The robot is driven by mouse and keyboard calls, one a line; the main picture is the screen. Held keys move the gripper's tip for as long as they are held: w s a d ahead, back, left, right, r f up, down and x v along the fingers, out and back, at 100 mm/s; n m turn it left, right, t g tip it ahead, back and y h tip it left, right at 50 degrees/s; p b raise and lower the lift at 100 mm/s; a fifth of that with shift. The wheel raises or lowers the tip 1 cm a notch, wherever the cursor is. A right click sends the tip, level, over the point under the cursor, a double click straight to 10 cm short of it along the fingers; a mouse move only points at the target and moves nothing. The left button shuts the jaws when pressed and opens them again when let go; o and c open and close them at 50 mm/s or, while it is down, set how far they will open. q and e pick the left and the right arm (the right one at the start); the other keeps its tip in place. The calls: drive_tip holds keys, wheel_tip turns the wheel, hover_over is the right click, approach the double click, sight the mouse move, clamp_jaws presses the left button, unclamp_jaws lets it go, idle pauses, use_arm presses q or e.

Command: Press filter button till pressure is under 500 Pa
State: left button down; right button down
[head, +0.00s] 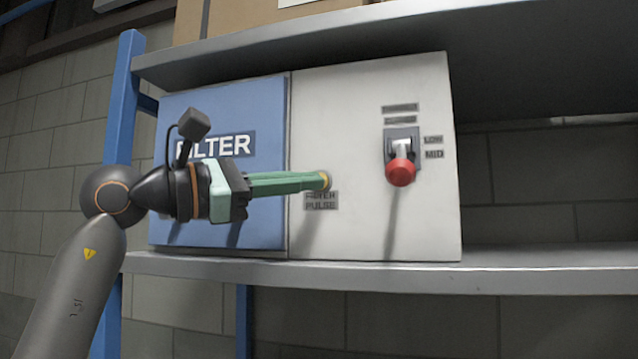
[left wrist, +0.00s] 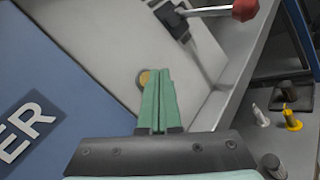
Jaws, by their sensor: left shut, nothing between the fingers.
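The filter box has a blue panel (head: 225,105) marked FILTER on the left and a white panel (head: 340,100) on the right. A round yellow filter button (head: 327,180) sits on the white panel above a "FILTER PULSE" label (head: 321,201). My left gripper (head: 322,181) is shut and empty, its green fingertips at the button and covering part of it. In the left wrist view the button (left wrist: 145,77) shows at the left edge of the fingertips (left wrist: 157,72); I cannot tell whether they touch. No pressure reading is legible. My right gripper is not in view.
A red-knobbed lever (head: 400,172) sticks out from the white panel, right of the button, beside LOW and MID labels. The box stands on a grey shelf (head: 380,277), with another shelf above. Small white and yellow items (left wrist: 291,118) show in the left wrist view.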

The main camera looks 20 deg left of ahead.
use_arm(q)
drive_tip(key=shift+s+b, duration=0.95)
drive_tip(key=shift+s, duration=1.55)
drive_tip(key=shift+a, duration=0.1)
